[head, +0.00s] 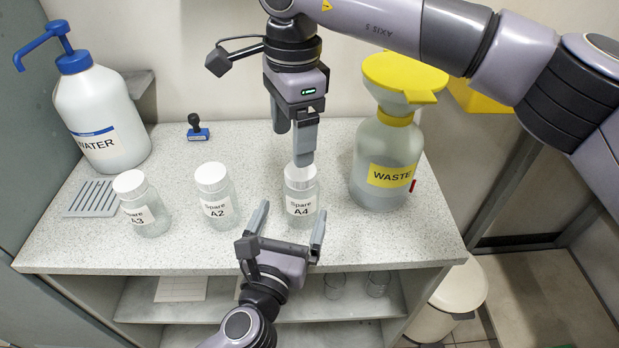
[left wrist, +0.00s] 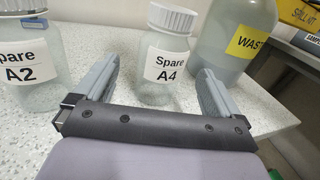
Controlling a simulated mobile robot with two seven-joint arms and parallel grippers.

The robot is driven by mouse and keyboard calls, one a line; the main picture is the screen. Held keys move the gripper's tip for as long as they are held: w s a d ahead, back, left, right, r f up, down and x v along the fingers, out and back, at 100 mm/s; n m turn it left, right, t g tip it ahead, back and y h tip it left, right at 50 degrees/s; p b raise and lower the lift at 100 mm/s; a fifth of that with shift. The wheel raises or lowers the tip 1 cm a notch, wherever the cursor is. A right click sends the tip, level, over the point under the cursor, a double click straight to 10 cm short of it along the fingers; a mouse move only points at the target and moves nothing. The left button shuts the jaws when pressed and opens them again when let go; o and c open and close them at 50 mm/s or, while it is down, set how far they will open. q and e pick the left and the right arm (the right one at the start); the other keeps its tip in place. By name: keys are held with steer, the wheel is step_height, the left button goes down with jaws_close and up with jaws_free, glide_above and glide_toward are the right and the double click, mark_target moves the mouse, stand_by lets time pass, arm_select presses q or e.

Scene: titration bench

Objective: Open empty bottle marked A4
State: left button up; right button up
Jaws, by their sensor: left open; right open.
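The bottle marked A4 (head: 301,207) is clear with a white lid (head: 300,176) on it and stands upright on the bench. It also shows in the left wrist view (left wrist: 163,75), beyond and between the fingers. My left gripper (head: 289,228) is open, in front of A4 on the near side; the fingers appear apart from the glass. In the left wrist view the left gripper (left wrist: 153,85) points toward the bottle. My right gripper (head: 304,150) is open, pointing down over the lid from above. Its fingertips are close to the lid; I cannot tell if they touch it.
Bottle A2 (head: 216,200) and bottle A3 (head: 144,208) stand left of A4, both with lids. The waste bottle (head: 385,160) with a yellow funnel stands close at right. A water pump bottle (head: 98,115) and a blue stamp (head: 198,131) are farther back. The front bench is clear.

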arm_select(q)
steer(key=shift+w+d+m, duration=0.3)
steer(key=shift+w+d, duration=0.05)
steer(key=shift+w, duration=0.25)
arm_select(e)
steer(key=shift+w+d+r+h, duration=0.3)
steer(key=shift+w+d, duration=0.25)
steer(key=shift+w, duration=0.15)
arm_select(q)
steer(key=shift+x, duration=3.3)
arm_select(e)
steer(key=shift+s, duration=0.2)
